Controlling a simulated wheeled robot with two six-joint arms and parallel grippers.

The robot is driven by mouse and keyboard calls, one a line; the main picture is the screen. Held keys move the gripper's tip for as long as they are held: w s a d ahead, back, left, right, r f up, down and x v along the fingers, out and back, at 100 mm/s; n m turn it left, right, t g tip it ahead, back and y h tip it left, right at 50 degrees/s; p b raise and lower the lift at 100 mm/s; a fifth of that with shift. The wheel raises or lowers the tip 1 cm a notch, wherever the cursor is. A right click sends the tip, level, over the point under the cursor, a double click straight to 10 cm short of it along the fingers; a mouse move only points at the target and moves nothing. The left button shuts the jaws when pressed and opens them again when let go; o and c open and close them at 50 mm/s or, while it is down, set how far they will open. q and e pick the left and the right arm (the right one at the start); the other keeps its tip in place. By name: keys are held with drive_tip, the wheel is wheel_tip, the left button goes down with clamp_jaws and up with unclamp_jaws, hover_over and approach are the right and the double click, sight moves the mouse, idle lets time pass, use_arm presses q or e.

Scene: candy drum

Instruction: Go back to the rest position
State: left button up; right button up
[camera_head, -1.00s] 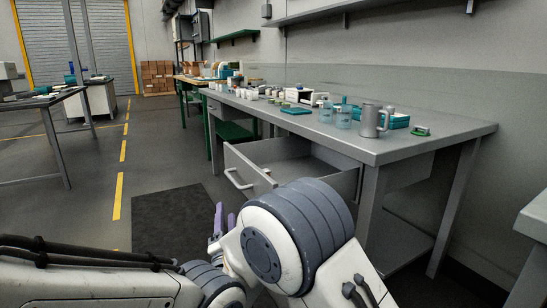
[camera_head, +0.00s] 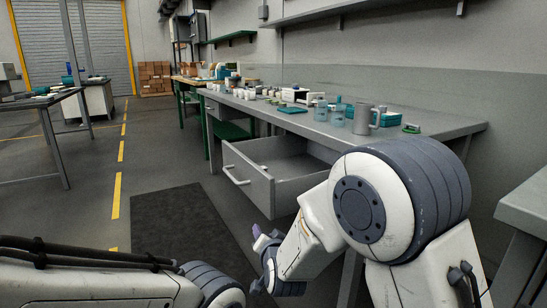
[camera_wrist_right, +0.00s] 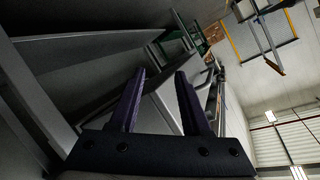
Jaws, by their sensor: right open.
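My right gripper (camera_head: 265,240) shows small in the head view, low and in front of the bench, below the open drawer (camera_head: 247,177). In the right wrist view its two purple fingers (camera_wrist_right: 160,95) stand apart with nothing between them. My right arm's large grey and white joint covers part of the bench's front right. My left arm comes in at the lower left of the head view, but its gripper is not in view.
The long grey bench (camera_head: 440,125) carries a metal mug (camera_head: 364,119), clear beakers (camera_head: 337,115) and teal boxes. The drawer juts out from its front. A dark mat (camera_head: 165,225) lies on the floor. Another table (camera_head: 42,103) stands at left. The floor between is open.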

drive_tip(key=s+d+f+n+g+h, duration=0.1)
drive_tip(key=s+d+f+n+g, duration=0.2)
drive_tip(key=s+d, duration=0.45)
drive_tip(key=s+d+f+g+h, duration=0.1)
drive_tip(key=s+d+f+g, duration=0.1)
drive_tip(key=s+d+g, duration=0.35)
drive_tip(key=s+d+f+n+g+h, duration=0.1)
drive_tip(key=s+d+f+n+g, duration=0.15)
drive_tip(key=s+d, duration=0.65)
drive_tip(key=s+a+r+n+g+y+p, duration=0.1)
drive_tip(key=s+a+r+n+p, duration=0.1)
drive_tip(key=s+a+r+n, duration=0.4)
drive_tip(key=s+a+r+n+g+p, duration=0.1)
drive_tip(key=s+a+r+g+p, duration=0.15)
drive_tip(key=s+a, duration=0.65)
wheel_tip(320, 180, up, 38)
drive_tip(key=p, duration=3.6)
drive_tip(key=shift+w+t+p, duration=0.2)
drive_tip(key=shift+t+p, duration=0.15)
drive_tip(key=shift+p, duration=0.05)
